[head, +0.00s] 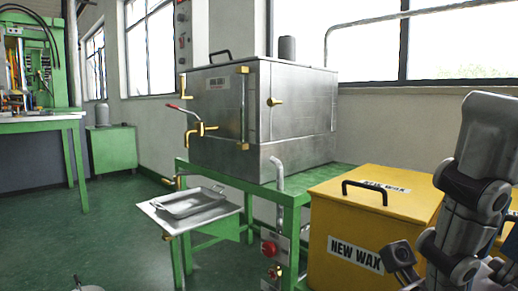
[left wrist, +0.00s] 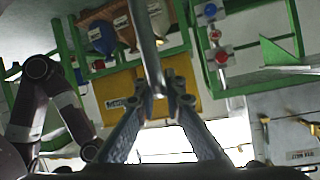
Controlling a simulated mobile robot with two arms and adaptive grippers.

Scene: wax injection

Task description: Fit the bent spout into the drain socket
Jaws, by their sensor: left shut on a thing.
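My left gripper (left wrist: 160,92) shows in the left wrist view with its two fingers closed on a smooth grey metal tube, the bent spout (left wrist: 151,50). The spout runs from the fingertips up past the top edge, so its far end is out of view. In the head view a grey bent pipe (head: 279,178) stands at the front of the green table; I cannot tell if it is the same piece. A small brass fitting (head: 172,182) sits low under the tank's left front; I cannot tell if it is the drain socket. My right gripper is not in view.
The steel wax tank (head: 262,115) stands on a green table (head: 252,182), with a red-handled brass tap (head: 200,129). A metal tray (head: 188,202) rests on a side shelf. Yellow wax bins (head: 372,215) stand right. My right arm is in front of them. Green floor is free at left.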

